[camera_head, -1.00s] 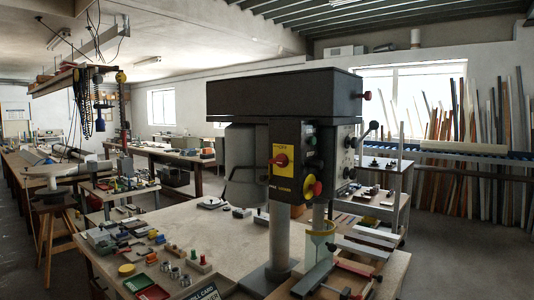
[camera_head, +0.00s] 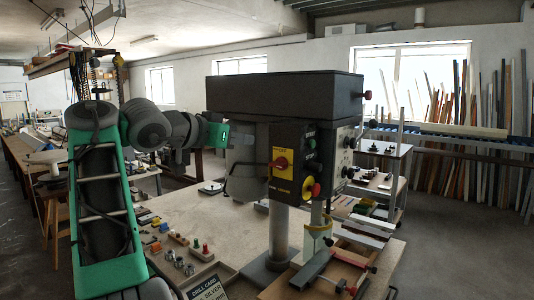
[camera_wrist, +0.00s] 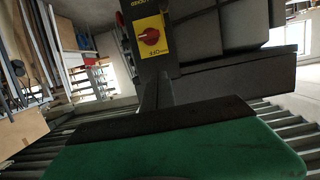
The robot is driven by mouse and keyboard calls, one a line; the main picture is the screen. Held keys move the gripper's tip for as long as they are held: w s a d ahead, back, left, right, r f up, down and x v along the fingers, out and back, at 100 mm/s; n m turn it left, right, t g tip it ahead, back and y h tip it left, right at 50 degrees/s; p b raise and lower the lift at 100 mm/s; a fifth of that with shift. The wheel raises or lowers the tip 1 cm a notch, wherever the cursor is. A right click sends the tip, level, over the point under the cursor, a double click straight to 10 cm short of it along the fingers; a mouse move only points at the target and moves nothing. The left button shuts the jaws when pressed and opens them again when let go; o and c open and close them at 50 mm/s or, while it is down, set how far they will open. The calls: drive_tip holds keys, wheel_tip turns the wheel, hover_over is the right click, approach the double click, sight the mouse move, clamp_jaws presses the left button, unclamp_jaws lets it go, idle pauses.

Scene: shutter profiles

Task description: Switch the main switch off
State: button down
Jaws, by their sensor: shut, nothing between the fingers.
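The main switch is a red rotary knob (camera_head: 281,162) on a yellow plate (camera_head: 284,178), on the dark front panel of the drill press. Its handle lies roughly sideways. In the wrist view, the knob (camera_wrist: 151,37) and yellow plate (camera_wrist: 153,50) appear upside down, ahead of my gripper. My gripper (camera_wrist: 156,80) shows there as narrow dark fingers, shut and empty, rising from the green hand toward the panel. In the head view, the green hand (camera_head: 216,134) is left of the panel; its fingers are hard to make out. I see no contact with the knob.
Other buttons, including a red-and-yellow stop button (camera_head: 312,190), sit right of the switch. The drill press head (camera_head: 285,93) overhangs the panel. The workbench (camera_head: 225,225) holds small parts, a drill card (camera_head: 206,290) and a vise (camera_head: 315,268). Long boards lean at the right wall.

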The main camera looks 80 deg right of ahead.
drive_tip(key=shift+w, duration=0.1)
hover_over(278, 158)
drive_tip(key=w+a, duration=0.2)
drive_tip(key=a, duration=0.2)
wheel_tip(278, 158, down, 2)
drive_tip(key=shift+f+p, duration=0.1)
drive_tip(key=shift+p, duration=0.3)
wheel_tip(278, 158, down, 3)
drive_tip(key=shift+d+b, duration=0.15)
drive_tip(key=shift+b, duration=0.4)
drive_tip(key=shift+f, duration=0.65)
